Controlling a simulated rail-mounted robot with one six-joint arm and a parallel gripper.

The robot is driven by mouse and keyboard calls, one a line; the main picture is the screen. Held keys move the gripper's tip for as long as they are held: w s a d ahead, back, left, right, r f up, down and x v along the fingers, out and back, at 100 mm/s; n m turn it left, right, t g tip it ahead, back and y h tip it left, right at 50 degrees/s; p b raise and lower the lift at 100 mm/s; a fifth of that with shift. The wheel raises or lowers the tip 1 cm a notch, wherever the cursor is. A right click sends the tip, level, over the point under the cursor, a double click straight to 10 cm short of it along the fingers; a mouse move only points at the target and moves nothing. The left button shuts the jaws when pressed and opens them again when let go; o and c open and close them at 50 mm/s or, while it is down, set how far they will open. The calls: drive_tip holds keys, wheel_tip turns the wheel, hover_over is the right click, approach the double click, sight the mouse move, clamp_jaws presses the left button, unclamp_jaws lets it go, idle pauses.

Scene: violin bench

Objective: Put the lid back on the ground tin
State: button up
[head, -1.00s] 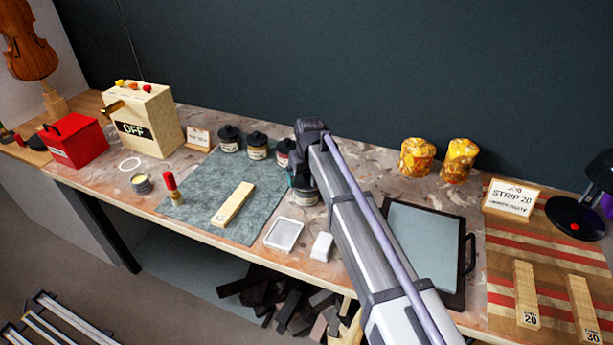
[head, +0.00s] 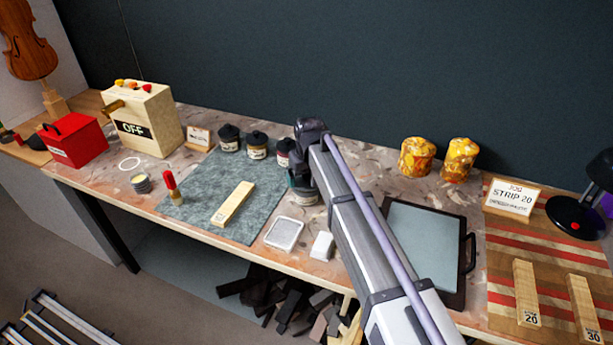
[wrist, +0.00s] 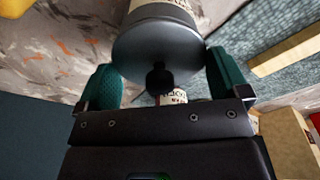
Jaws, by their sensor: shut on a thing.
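My gripper (wrist: 162,62) has its two teal fingers on either side of a round dark lid (wrist: 158,45) with a black knob, and it is shut on that lid. A pale-bodied tin (wrist: 163,8) shows just beyond the lid in the wrist view. I cannot tell whether the lid's rim touches it. In the head view the ground tin (head: 304,197) stands on the bench, right of the grey-green mat, directly below my gripper (head: 299,178). My arm and gripper partly hide the lid and the tin's top there.
Several black-lidded jars (head: 257,146) stand close by at the back left. A wooden strip (head: 233,204) lies on the mat (head: 205,180). A white-rimmed tray (head: 284,233) and a white block (head: 321,245) lie in front. A dark-framed board (head: 425,240) lies to the right.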

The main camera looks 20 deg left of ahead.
idle(0.4)
drive_tip(key=o, duration=0.5)
drive_tip(key=shift+o, duration=0.2)
wheel_tip(320, 180, up, 7)
drive_tip(key=p, duration=0.7)
drive_tip(key=shift+r, duration=0.1)
clamp_jaws()
idle(0.7)
